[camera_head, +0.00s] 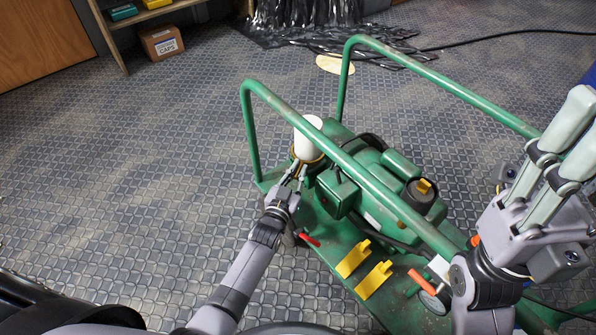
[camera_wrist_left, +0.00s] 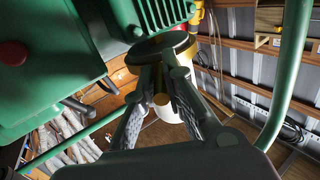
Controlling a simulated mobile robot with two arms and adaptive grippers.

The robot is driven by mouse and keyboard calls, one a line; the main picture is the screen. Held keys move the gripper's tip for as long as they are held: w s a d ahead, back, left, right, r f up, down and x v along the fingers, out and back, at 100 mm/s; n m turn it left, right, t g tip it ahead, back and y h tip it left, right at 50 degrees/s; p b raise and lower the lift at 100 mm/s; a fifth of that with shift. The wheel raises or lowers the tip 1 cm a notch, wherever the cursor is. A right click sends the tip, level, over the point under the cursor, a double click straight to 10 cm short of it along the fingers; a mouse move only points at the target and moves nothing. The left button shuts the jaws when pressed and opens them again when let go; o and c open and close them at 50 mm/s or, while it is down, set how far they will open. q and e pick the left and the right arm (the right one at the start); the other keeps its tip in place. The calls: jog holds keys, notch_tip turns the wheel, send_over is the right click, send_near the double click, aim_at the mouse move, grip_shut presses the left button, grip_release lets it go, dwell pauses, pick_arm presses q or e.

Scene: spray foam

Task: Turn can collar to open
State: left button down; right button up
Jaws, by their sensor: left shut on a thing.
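The can (camera_head: 308,139) has a white body and a yellowish collar at its lower end. It sits at the far left end of the green machine in the head view. My left gripper (camera_head: 298,174) reaches it from the near side and is shut on the collar. In the left wrist view, the dark round collar with a yellow rim (camera_wrist_left: 160,46) is between the fingertips of my left gripper (camera_wrist_left: 161,82), and the white can body (camera_wrist_left: 175,128) shows behind them. The fingers hide part of the collar. My right gripper (camera_head: 572,135) is raised at the right, fingers apart and empty.
A green tube frame (camera_head: 380,183) surrounds the machine on its cart, with a rail close above the can. Yellow pedals (camera_head: 353,258) and red-handled levers lie on the near side. A cardboard box (camera_head: 161,42) stands at the back left. The left floor is clear.

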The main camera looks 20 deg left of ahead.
pick_arm(q)
jog(key=shift+a, duration=0.1)
jog(key=c, duration=1.7)
grip_release()
jog(key=shift+f, duration=0.1)
jog(key=shift+o, duration=0.2)
jog(key=s, duration=1.2)
jog(key=shift+a, duration=0.45)
